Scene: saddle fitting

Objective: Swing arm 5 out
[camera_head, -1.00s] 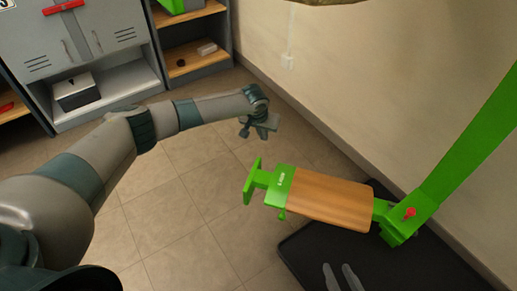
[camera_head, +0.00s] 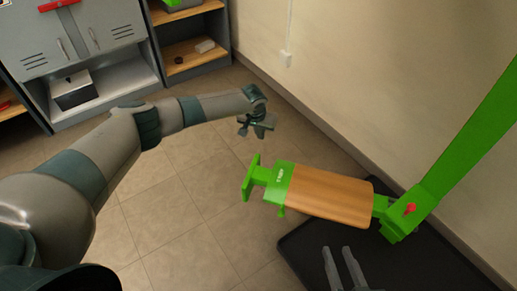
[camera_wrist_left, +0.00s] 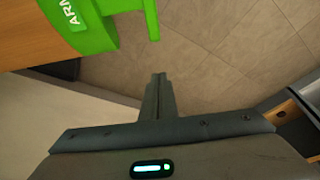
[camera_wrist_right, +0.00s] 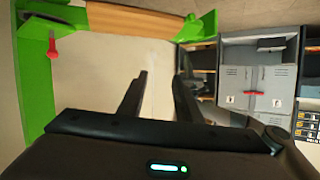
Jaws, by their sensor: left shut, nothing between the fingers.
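The swing arm, a wooden pad (camera_head: 330,197) in green metal with a green end plate (camera_head: 252,178), juts left from a green post (camera_head: 470,140). Its label is too small to read in the head view; "ARM" shows on the green bracket (camera_wrist_left: 88,25) in the left wrist view. A red pin (camera_head: 409,209) sits at the joint and also shows in the right wrist view (camera_wrist_right: 52,47). My left gripper (camera_head: 257,125) is shut and empty, beyond the end plate and apart from it. My right gripper (camera_head: 342,265) is open and empty, on the near side of the pad.
A black mat (camera_head: 310,250) lies under the arm and post. The beige wall (camera_head: 340,90) runs behind them. Grey lockers (camera_head: 85,40) and a shelf unit (camera_head: 190,50) stand at the back left. The tiled floor left of the arm is clear.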

